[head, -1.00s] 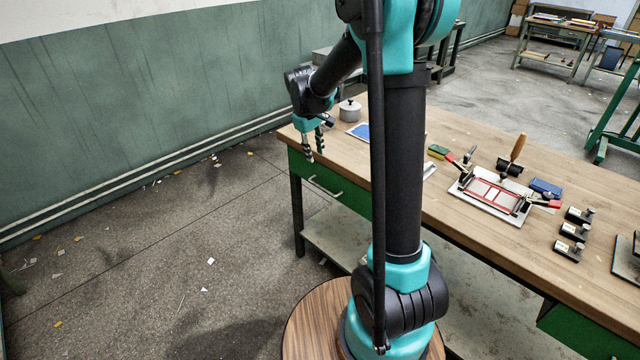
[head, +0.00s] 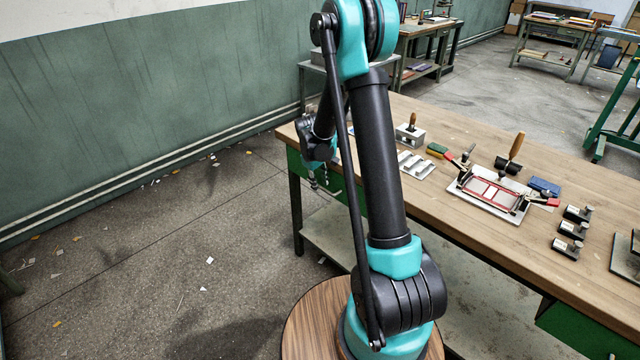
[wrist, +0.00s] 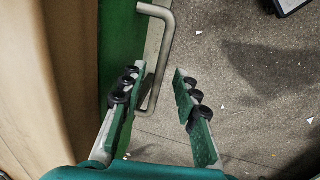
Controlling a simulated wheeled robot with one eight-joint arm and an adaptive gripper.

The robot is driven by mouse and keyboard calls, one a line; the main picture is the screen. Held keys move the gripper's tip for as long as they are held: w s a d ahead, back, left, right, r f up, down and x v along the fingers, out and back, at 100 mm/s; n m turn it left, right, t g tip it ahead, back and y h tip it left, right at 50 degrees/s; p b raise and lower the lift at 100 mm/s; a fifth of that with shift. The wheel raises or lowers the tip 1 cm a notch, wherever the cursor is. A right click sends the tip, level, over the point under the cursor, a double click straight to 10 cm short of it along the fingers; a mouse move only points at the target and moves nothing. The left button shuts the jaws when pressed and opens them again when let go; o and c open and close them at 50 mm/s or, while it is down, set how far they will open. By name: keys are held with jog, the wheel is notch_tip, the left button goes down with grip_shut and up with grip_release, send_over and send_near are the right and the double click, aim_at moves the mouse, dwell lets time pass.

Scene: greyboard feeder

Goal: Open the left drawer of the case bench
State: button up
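The case bench (head: 455,200) has a wooden top and green drawer fronts. Its left drawer (head: 294,163) looks shut in the head view, partly hidden behind my arm. In the wrist view, the green drawer front (wrist: 117,40) runs down beside the bench top, with a pale metal bar handle (wrist: 166,42) standing out from it. My gripper (wrist: 158,73) is open and empty, its fingers pointing toward the handle. The handle's near end lies in the gap, close to the left finger; contact cannot be told. In the head view my gripper (head: 321,184) is low before the drawer.
On the bench top are a red-framed jig (head: 492,194), a wooden-handled tool (head: 516,147), a blue box (head: 544,186) and several small black blocks (head: 572,230). Another green drawer (head: 585,328) is at the right. Floor left of the bench is open, with scattered scraps.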

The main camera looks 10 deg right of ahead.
jog(key=shift+f, duration=0.15)
grip_shut()
dwell(0.4)
